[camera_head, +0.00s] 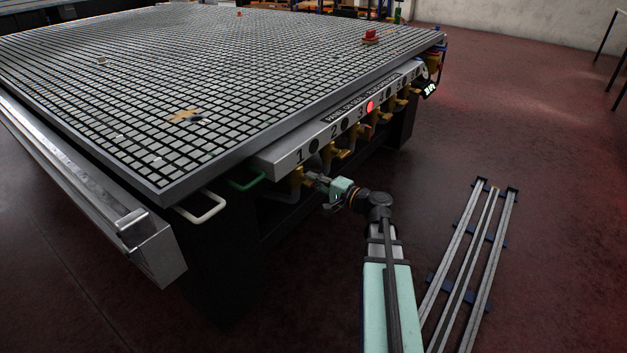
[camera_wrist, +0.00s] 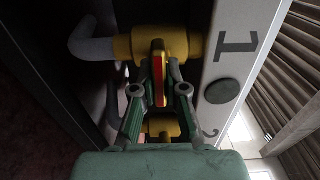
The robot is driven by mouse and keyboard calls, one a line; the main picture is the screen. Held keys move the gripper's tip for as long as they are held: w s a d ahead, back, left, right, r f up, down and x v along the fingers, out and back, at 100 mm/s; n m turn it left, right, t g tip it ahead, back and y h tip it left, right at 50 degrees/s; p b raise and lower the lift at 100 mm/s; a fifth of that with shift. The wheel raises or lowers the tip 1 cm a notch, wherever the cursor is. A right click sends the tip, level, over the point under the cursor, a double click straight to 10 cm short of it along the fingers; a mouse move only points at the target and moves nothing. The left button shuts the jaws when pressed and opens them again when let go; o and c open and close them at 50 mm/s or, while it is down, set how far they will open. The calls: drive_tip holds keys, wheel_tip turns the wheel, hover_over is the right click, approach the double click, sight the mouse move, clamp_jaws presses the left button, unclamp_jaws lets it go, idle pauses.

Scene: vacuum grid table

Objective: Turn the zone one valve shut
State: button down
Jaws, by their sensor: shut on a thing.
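The zone one valve (camera_head: 297,179) is a yellow body below the numeral 1 at the near end of the grey panel (camera_head: 283,156). In the wrist view the valve body (camera_wrist: 186,43) joins a grey elbow pipe (camera_wrist: 92,47) on the left. Its handle (camera_wrist: 158,82), red and yellow, stands between the fingers of my gripper (camera_wrist: 159,72). My gripper (camera_head: 316,181) is shut on this handle, reaching in from the right in the head view. The pipe runs sideways in the wrist view; the handle's exact angle to it is hard to tell.
Several more yellow valves line the panel, close beyond the first. A lamp by numeral 3 (camera_head: 370,106) glows red; the dot by numeral 1 (camera_head: 314,145) is dark. Floor rails (camera_head: 468,255) lie right.

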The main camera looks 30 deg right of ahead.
drive_tip(key=c, duration=1.2)
unclamp_jaws()
drive_tip(key=shift+s, duration=0.1)
drive_tip(key=v, duration=1.1)
drive_tip(key=shift+s+d, duration=0.2)
drive_tip(key=shift+s, duration=0.1)
